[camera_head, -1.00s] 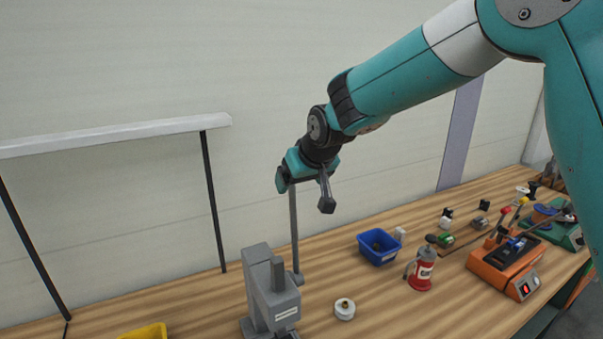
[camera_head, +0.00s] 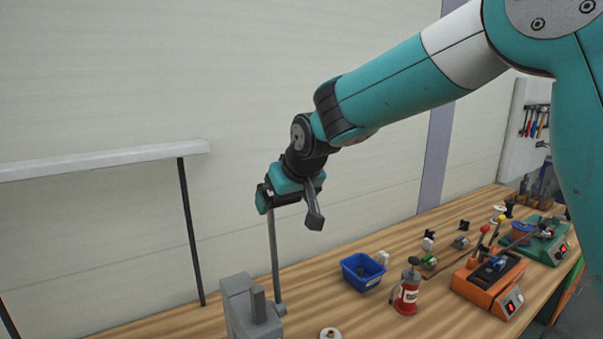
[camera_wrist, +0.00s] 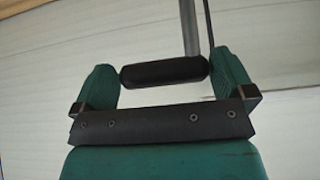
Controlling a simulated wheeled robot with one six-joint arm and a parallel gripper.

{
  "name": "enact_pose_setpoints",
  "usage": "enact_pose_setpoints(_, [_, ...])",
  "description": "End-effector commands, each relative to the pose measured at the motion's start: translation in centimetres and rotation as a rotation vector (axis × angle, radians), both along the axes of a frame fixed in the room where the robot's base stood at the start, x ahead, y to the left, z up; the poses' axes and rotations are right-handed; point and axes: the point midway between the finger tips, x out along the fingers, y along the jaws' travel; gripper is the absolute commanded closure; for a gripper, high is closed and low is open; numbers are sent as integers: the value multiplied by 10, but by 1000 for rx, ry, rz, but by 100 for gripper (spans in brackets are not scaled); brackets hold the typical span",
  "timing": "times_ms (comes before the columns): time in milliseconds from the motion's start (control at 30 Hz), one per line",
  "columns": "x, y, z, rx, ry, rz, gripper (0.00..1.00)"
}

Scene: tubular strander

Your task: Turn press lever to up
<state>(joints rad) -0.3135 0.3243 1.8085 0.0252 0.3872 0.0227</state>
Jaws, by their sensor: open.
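The grey press (camera_head: 238,308) stands on the bench at the lower middle of the head view, cut off by the bottom edge. Its lever, a thin grey rod (camera_head: 274,255), stands nearly upright from a pivot on the press's right side. My gripper (camera_head: 283,192) is at the rod's top, and the lever's handle is hidden there. In the wrist view, the black handle (camera_wrist: 165,70) lies crosswise between my gripper's (camera_wrist: 164,78) two green fingers. Its ends come close to both fingers; I cannot tell whether they touch. The grey rod runs up from it in that view.
A white round part (camera_head: 330,333) lies near the press. A pale rail (camera_head: 105,160) on dark posts stands at left.

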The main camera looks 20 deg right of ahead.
Motion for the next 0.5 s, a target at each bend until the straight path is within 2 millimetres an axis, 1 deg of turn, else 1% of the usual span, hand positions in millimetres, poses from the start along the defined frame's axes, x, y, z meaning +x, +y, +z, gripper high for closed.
enact_pose_setpoints(300, [-47, -13, 64, 2, -6, 1, 0])
enact_pose_setpoints(400, [-59, -16, 82, 1, -4, 0, 0])
enact_pose_setpoints(500, [-68, -19, 95, 0, -1, 0, 0])
